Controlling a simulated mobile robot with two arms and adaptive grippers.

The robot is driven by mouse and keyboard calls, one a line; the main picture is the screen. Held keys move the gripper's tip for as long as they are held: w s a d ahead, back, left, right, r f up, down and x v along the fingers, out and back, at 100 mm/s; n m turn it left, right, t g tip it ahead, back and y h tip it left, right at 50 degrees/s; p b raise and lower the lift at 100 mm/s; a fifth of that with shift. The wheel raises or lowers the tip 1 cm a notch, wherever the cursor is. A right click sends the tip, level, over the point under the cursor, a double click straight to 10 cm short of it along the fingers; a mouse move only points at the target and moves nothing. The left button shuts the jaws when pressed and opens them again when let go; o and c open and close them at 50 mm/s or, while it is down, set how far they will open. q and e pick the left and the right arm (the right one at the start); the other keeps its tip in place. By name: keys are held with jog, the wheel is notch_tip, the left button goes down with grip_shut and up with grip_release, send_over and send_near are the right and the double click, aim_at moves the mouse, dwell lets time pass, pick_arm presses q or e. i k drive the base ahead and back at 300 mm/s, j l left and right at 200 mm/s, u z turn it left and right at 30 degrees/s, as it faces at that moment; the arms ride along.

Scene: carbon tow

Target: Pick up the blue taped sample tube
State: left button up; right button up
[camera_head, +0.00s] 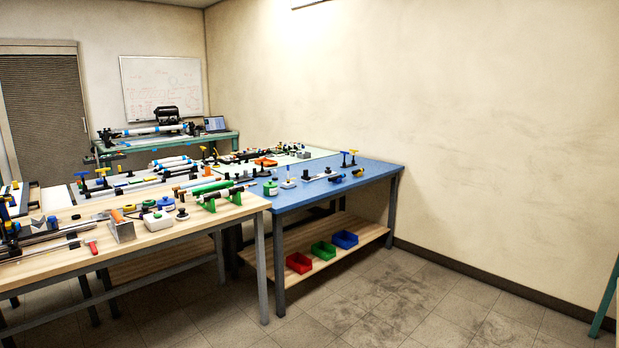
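Neither of my grippers shows in the head view. Several pale tubes with blue marks lie on the benches, all small in the picture. White tubes with blue bands (172,162) lie on the middle tables, behind the green holders. A longer white tube (150,130) with blue at its ends lies in a dark machine on the far teal bench (228,138). I cannot tell which of these, if any, is the blue taped sample tube.
A wooden-topped table (185,229) crowded with tools stands at the left. A blue-topped table (345,183) stands beside it, with red (299,263), green (323,250) and blue (344,239) bins on its lower shelf. The tiled floor (420,305) at the right is clear.

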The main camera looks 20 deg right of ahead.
aim_at(337, 178)
jog(key=i+z, duration=0.25)
jog(key=i, duration=0.15)
jog(key=i+j+z, duration=0.25)
jog(key=i+l+z, duration=0.15)
jog(key=i+z, duration=0.75)
jog(key=i, duration=0.15)
jog(key=i+u, duration=0.2)
jog(key=i, duration=0.25)
jog(key=i+l+u, duration=0.2)
jog(key=i, duration=0.25)
jog(key=i+l+u, duration=0.2)
jog(key=i, duration=0.25)
jog(key=i+j, duration=0.2)
jog(key=i+j+u, duration=0.1)
jog(key=j, duration=0.35)
jog(key=i, duration=0.1)
